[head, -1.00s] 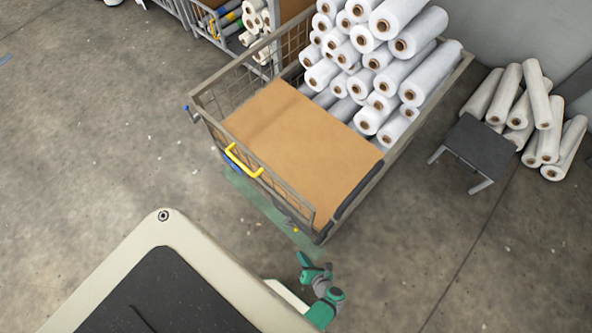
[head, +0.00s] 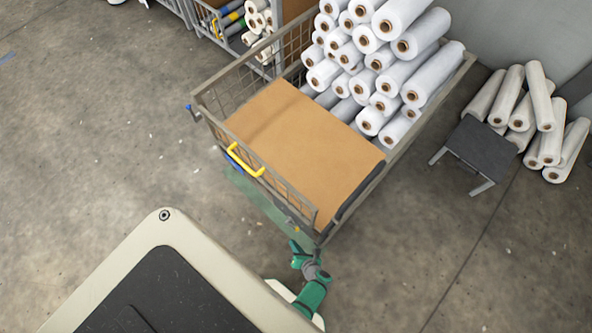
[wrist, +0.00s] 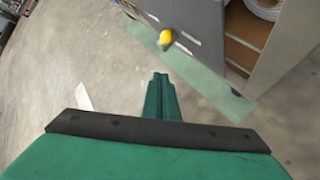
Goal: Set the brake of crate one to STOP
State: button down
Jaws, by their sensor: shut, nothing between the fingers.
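A wire-sided crate (head: 278,193) stands in the middle of the head view, holding a brown board and white rolls. No number on it is readable. A small yellow knob (head: 297,230) is low on its near side. In the wrist view a yellow knob (wrist: 165,37) sits on a grey slotted plate (wrist: 196,22). No STOP mark can be read, so I cannot tell its setting. My gripper (head: 293,244) is just below the crate's near corner in the head view. In the wrist view its green fingers (wrist: 160,77) are together and empty, apart from the knob.
A yellow handle (head: 245,160) is on the crate's near side. A green strip (head: 258,200) lies on the floor along it. A dark stool (head: 480,147) and loose rolls (head: 550,125) are at the right. The floor at left is open.

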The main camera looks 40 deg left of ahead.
jog(key=shift+w+a+r, duration=0.15)
jog(key=shift+w+a, duration=0.2)
jog(key=shift+w, duration=0.25)
jog(key=shift+w+a+r, duration=0.2)
jog(key=shift+w+a, duration=0.1)
jog(key=shift+w, duration=0.35)
jog(key=shift+w+a+r, duration=0.15)
jog(key=shift+w+a, duration=0.2)
jog(key=shift+w, duration=0.25)
jog(key=a+r, duration=0.2)
jog(key=a, duration=0.1)
jog(key=shift+a+r, duration=0.2)
jog(key=shift+r, duration=0.25)
